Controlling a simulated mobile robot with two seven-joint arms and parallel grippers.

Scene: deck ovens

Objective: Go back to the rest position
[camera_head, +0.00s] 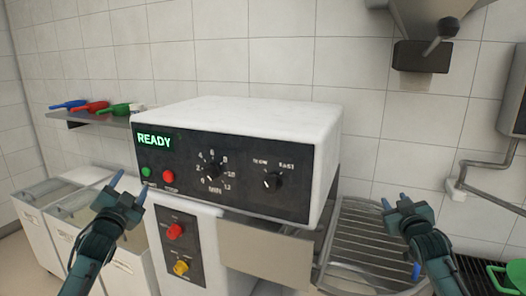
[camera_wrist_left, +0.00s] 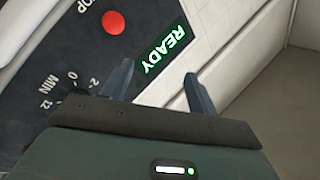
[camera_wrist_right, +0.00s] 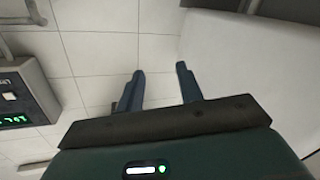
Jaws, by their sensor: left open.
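My left gripper (camera_head: 127,187) is raised in front of the left side of a white machine with a black control panel (camera_head: 235,175). Its two fingers stand apart with nothing between them in the left wrist view (camera_wrist_left: 160,82). My right gripper (camera_head: 396,205) is raised in front of the wire rack at the right of the machine. Its fingers are apart and empty in the right wrist view (camera_wrist_right: 160,82). Neither gripper appears to touch anything. The panel's green display (camera_head: 154,141) reads READY.
A wall shelf (camera_head: 92,118) with blue, red and green scoops is at the left. White bins (camera_head: 40,225) stand below it. A wire rack (camera_head: 355,240) is right of the machine. A metal hopper (camera_head: 425,20) hangs at the upper right. A green object (camera_head: 514,274) is at the lower right.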

